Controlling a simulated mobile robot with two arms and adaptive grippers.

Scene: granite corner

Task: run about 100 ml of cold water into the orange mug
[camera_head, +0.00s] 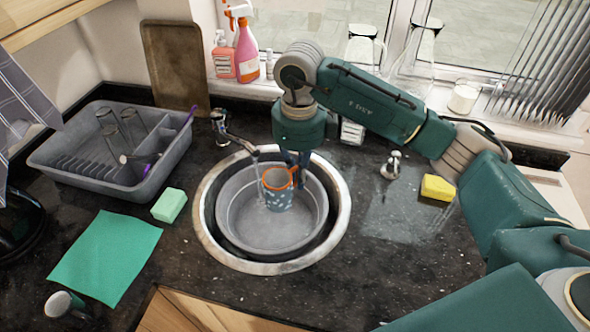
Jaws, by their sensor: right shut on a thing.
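The mug (279,198) has an orange rim and handle and a blue-grey body with pale marks. It is held upright over the grey bowl in the round sink (340,221). My right gripper (296,172) reaches down from above and is shut on the mug near its far right side; the fingers are partly hidden. The tap (236,138) stands behind the sink, its spout ending just left of the mug. A thin stream of water (261,186) seems to fall along the mug's left edge; I cannot tell whether it enters. The water level inside is not visible. My left gripper is out of view.
A grey dish rack (72,161) with glasses stands at the left. A green sponge (169,205) and green cloth (107,256) lie left of the sink, a yellow sponge (437,188) right. Spray bottles and glassware line the windowsill. My right arm spans the right side.

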